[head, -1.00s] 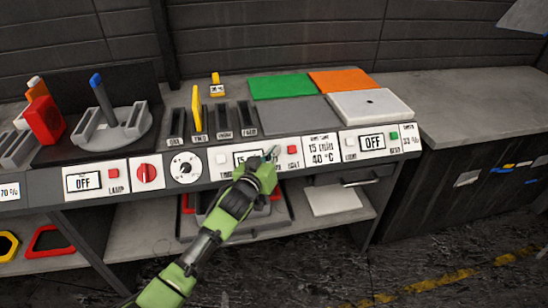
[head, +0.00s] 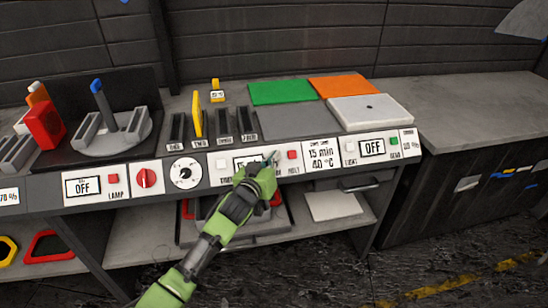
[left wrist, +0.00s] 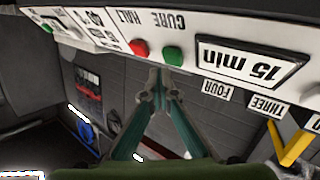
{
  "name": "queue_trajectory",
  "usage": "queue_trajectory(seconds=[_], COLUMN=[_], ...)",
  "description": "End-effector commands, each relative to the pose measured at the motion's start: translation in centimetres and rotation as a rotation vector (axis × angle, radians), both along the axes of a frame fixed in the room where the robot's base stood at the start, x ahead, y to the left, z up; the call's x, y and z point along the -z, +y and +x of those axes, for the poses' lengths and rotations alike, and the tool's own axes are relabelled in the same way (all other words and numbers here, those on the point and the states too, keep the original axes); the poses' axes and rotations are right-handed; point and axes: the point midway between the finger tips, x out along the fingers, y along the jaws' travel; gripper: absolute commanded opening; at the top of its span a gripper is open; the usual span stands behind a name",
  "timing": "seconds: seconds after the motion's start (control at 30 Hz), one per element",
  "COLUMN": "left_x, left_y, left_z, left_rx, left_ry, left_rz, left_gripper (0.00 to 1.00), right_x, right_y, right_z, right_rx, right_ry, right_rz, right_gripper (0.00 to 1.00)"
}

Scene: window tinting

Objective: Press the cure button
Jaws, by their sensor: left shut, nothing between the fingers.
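The cure panel is a white strip on the bench front with a "15 min" display (left wrist: 250,62). In the left wrist view the green button (left wrist: 172,55) sits under the CURE label and the red button (left wrist: 138,47) under HALT, both upside down. In the head view the red button (head: 292,154) shows just right of my fingertips; the green one is hidden there by my gripper. My left gripper (head: 272,158) is shut and empty, its fingertips close in front of the panel by the green button. I cannot tell if they touch it. My right gripper is not in view.
Coloured plates and dark slots lie on the bench top above.

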Motion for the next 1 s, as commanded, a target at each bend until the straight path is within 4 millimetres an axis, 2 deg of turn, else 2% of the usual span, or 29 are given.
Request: queue_trajectory(seconds=[1.0], left_x=[0.55], left_y=[0.17], left_z=[0.59], left_rx=[0.000], left_ry=[-0.001], left_rz=[0.000], left_gripper=[0.00], right_x=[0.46], right_y=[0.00], right_z=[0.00], right_rx=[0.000], right_ry=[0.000], right_rz=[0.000], right_gripper=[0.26])
